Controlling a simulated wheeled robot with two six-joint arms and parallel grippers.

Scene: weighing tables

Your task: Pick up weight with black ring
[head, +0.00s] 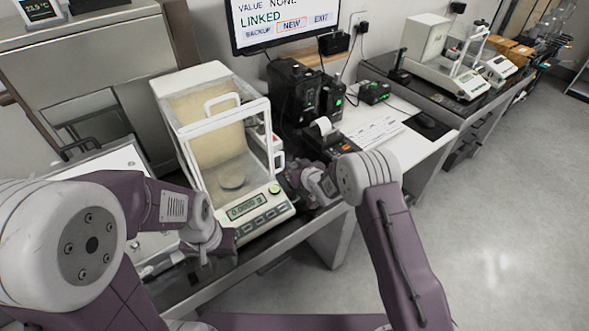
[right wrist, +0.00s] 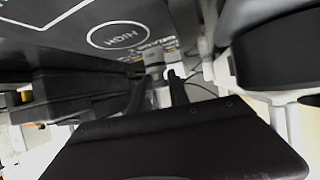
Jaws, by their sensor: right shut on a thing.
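My right gripper (head: 308,182) is to the right of the glass-walled balance, in front of the black printer. In the right wrist view my right gripper (right wrist: 157,88) is shut on a small grey metal weight (right wrist: 154,62). A black ring on it cannot be made out, and the head view does not show the weight clearly. My left gripper (head: 226,246) is low at the front left corner of the balance, and its jaws are too unclear to judge.
The balance (head: 262,212) has a closed-looking draft shield and a round pan (head: 232,176). A black label printer (head: 330,140) and dark devices (head: 293,92) stand behind my right gripper. The floor at right is clear.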

